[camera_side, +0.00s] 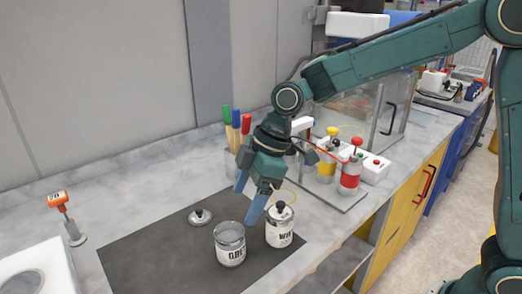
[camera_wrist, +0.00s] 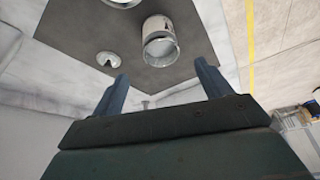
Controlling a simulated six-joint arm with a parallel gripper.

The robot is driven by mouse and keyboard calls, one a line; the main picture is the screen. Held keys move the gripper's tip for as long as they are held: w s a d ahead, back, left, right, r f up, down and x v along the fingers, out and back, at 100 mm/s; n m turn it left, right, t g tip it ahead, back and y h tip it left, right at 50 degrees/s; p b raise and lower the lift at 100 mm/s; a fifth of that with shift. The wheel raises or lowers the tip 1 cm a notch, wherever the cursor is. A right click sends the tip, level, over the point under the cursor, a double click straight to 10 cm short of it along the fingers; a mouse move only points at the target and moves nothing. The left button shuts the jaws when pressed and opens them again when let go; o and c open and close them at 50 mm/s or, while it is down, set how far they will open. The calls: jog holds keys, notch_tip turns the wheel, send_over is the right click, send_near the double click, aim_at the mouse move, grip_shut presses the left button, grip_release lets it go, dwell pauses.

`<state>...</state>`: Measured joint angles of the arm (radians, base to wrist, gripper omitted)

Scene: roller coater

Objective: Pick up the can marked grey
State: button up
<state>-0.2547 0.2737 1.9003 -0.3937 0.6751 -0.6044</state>
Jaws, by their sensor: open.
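A can with an open top and a silver rim (camera_side: 230,245) stands upright on the dark mat; its label is blurred and looks like "GRE". In the wrist view an open-topped can (camera_wrist: 160,38), apparently the same one, lies ahead between the fingertips. My gripper (camera_side: 249,198) is open, its blue fingers pointing down above and behind the cans in the side view. In the wrist view my gripper (camera_wrist: 161,70) shows both fingers apart with nothing between them. A second can (camera_side: 279,228), with a label like "WH" and a black-knobbed lid, stands to the right, close to the fingers.
A loose knobbed lid (camera_side: 200,217) lies on the dark mat (camera_side: 150,250) behind the open can. Colored-handled tools (camera_side: 236,125) stand behind my gripper. Yellow-and-red containers (camera_side: 350,175) stand at right. An orange-topped stand (camera_side: 66,215) is at left. The mat's left part is clear.

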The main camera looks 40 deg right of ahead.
aim_at(227, 243)
jog(key=shift+x, duration=4)
jog(key=shift+x, duration=2.55)
jog(key=c, duration=1.2)
jog(key=shift+r, duration=0.15)
notch_tip(227, 243, up, 20)
jog(key=shift+f, duration=0.1)
